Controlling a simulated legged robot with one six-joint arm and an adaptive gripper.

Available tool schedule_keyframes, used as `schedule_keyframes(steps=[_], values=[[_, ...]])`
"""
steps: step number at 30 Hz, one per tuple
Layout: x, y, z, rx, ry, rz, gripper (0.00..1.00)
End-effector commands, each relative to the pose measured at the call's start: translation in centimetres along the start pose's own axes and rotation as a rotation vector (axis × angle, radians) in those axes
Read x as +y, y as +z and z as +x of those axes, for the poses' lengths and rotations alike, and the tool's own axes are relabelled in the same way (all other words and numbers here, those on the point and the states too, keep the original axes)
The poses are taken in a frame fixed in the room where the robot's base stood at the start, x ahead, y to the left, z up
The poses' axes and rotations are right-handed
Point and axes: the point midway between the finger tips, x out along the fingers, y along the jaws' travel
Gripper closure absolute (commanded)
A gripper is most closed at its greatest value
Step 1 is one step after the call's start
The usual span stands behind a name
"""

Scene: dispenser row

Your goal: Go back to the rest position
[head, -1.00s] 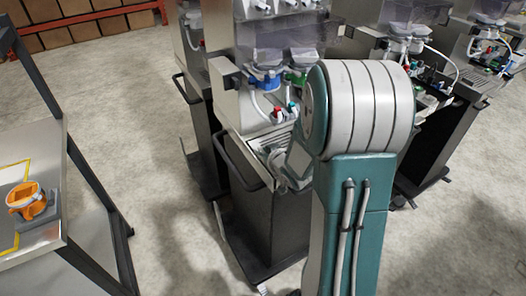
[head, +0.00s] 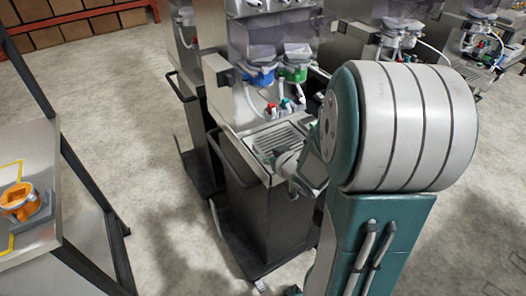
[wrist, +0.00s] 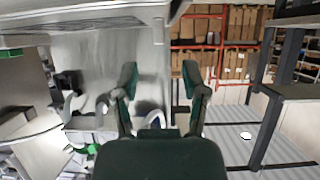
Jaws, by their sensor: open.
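My gripper (wrist: 160,82) shows in the wrist view with its two dark fingers apart and nothing between them. In the head view my arm stands large at the right and hides most of what is behind it. A grey part of my arm shows low over the front of the nearest dispenser (head: 262,100), by its drip tray (head: 272,138). The gripper's fingers cannot be made out there. This dispenser has a blue valve (head: 260,76) and a green valve (head: 294,73).
More dispensers stand behind, at the upper right (head: 400,40). At the left is a metal table (head: 40,140) with an orange and grey device (head: 22,203) by yellow markings. Bare floor lies between the table and dispensers. Shelves with boxes (wrist: 210,30) stand farther off.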

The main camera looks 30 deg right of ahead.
Motion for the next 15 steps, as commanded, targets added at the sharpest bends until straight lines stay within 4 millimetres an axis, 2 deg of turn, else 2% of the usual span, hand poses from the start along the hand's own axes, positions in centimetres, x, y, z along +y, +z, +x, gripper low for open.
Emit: schedule_keyframes(steps=[9,15], values=[[-0.1,-0.3,-0.4,-0.007,0.012,-0.009,0.43],[-0.7,-3.1,-2.5,-0.091,0.13,-0.061,0.43]])
